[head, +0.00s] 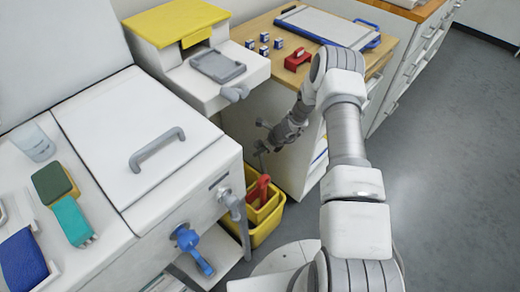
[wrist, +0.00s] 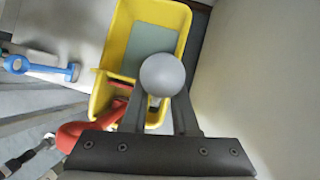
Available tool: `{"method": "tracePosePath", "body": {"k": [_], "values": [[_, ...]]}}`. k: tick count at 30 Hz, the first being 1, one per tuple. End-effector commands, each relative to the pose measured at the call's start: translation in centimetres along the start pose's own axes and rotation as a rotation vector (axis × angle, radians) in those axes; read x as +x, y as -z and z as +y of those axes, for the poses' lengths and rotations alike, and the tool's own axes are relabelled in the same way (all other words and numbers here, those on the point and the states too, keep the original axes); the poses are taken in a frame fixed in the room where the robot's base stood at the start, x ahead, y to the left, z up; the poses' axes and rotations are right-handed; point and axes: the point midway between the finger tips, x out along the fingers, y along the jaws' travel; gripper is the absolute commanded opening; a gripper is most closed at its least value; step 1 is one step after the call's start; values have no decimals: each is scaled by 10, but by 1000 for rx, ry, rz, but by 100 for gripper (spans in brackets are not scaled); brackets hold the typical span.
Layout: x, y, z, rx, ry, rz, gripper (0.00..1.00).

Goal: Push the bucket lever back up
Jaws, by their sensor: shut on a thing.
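The yellow bucket (head: 264,233) stands on the floor between the white cabinet units, with a red part (head: 259,190) at its top. In the wrist view, the yellow bucket (wrist: 118,42) lies beyond my gripper, and the red part (wrist: 84,131) curves at lower left, partly behind the gripper body. My gripper (head: 261,148) is above the bucket. In the wrist view, my gripper (wrist: 158,101) is shut on a round grey knob (wrist: 162,74).
A blue handle (head: 192,250) sticks out from the white unit left of the bucket. A grey tap-like fitting (head: 232,204) hangs between them. A wooden-topped cabinet (head: 262,29) stands close behind my gripper. Open floor (head: 440,165) lies to the right.

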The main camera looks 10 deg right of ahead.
Motion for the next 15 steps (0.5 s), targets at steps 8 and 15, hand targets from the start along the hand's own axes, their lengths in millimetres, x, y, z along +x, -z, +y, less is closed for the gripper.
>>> {"method": "tracePosePath", "body": {"k": [8,15], "values": [[1,-4,-1,-1,3,-6,45],[1,-3,0,-1,1,-4,57]]}}
